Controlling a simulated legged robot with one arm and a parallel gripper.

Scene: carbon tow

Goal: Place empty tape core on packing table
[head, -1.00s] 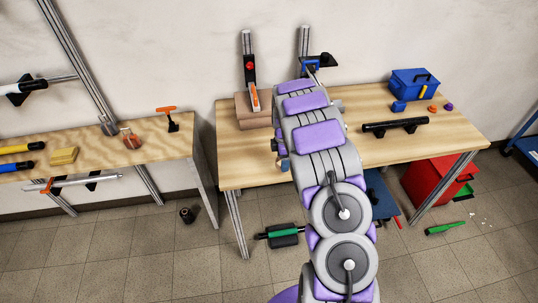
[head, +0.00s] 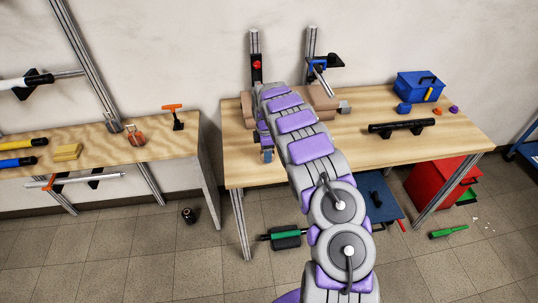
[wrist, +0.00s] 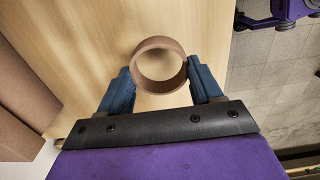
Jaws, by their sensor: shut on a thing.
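The empty tape core, a brown cardboard ring (wrist: 159,44), sits between the two blue fingers of my gripper (wrist: 160,75) in the wrist view. The fingers are shut on its left and right sides, and its open middle shows wood behind it. The packing table (head: 365,152) has a light wooden top. It lies under the core in the wrist view, where I cannot tell if the core touches it. In the head view my gripper is at the table's left front part, and the core is too small to make out clearly.
Brown boxes (head: 322,104) stand at the back by two metal posts. A blue toolbox (head: 420,86) and a black bar (head: 398,127) occupy the right side. The front edge of the table is close to my gripper. A second bench (head: 95,140) stands left, across a gap.

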